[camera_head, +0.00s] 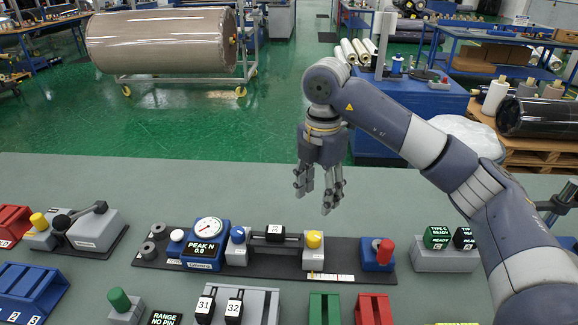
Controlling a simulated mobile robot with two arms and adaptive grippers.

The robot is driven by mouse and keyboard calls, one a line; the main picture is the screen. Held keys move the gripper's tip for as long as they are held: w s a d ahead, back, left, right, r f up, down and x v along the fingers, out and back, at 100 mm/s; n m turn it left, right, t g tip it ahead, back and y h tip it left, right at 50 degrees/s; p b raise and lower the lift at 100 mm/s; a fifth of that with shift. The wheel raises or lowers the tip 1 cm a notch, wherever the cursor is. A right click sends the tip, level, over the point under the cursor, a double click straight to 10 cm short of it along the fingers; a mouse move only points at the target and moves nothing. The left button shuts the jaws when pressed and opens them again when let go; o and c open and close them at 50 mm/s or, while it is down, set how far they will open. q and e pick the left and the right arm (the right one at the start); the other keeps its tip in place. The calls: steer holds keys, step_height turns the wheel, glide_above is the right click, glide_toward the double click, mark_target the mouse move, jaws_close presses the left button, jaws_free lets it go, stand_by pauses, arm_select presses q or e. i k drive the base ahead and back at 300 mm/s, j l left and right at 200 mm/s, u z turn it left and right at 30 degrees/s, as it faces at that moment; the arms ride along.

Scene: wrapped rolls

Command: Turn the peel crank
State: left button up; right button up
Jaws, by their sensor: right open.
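A peel tester on a long black base (340,272) lies across the grey bench. At its right end a blue block with an upright red handle (385,251) looks like the peel crank. Its left part has a round dial gauge (208,229) and a display reading "PEAK N 0.0". Between them is a rail with a dark carriage (275,235). My right gripper (319,194) is open and empty, fingers pointing down, above and behind the tester and to the left of the red handle. It touches nothing that I can see. My left gripper is out of view.
A grey block with a black lever (98,210) stands at left. A grey stand with "TYPE C READY" signs (444,260) is right of the tester. Numbered dark pieces (234,308) sit at the front. The bench behind the tester is clear.

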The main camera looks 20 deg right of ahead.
mark_target(384, 248)
steer(key=k+j, duration=0.5)
steer(key=k, duration=0.2)
steer(key=k+j, duration=0.5)
steer(key=k, duration=0.15)
